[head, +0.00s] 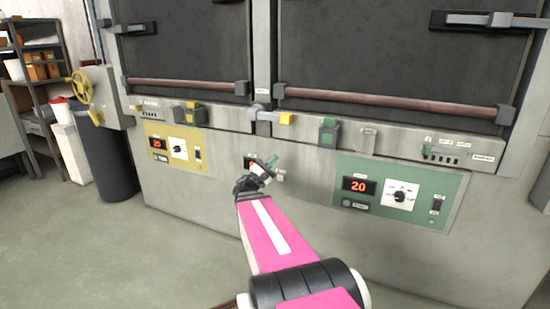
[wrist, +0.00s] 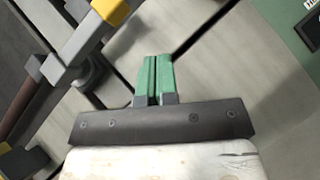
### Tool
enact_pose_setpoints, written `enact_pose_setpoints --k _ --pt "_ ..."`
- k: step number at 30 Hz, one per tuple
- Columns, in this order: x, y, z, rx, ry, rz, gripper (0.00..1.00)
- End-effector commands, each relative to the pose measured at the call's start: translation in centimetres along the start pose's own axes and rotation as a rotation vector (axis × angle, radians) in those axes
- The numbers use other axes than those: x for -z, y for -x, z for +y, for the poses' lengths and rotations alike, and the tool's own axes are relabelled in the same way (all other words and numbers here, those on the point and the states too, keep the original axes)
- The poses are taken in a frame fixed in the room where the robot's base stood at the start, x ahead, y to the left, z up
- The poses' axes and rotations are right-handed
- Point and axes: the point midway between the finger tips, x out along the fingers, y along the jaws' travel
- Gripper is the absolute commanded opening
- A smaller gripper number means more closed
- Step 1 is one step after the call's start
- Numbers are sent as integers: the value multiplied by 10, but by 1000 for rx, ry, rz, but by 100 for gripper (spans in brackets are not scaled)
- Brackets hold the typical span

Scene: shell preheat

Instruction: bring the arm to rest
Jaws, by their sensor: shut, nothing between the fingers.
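My gripper (head: 271,161) is held in front of the oven front, between the yellow control panel (head: 177,152) and the green control panel (head: 399,194). In the wrist view its green fingers (wrist: 154,78) are pressed together with nothing between them. My pink arm reaches up from the bottom of the head view. The gripper partly covers a small panel in the middle; I cannot tell whether it touches the front.
Two large dark oven doors (head: 184,45) have long reddish handles (head: 390,102). A latch with a yellow end (head: 286,118) sticks out above my gripper. A dark bin (head: 106,157) and shelves (head: 40,66) stand left. Floor (head: 110,245) at lower left is clear.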

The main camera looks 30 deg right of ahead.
Motion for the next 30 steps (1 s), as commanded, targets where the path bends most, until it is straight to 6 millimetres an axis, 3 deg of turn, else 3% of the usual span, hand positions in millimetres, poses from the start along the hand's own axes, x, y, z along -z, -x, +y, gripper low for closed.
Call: enact_pose_setpoints --k 14,20,26,30 --pt "0 0 0 3 0 2 0" --pt "6 8 -15 101 -36 59 0" --pt "21 37 -50 353 -127 195 0" --pt "34 70 -75 570 -201 301 0"
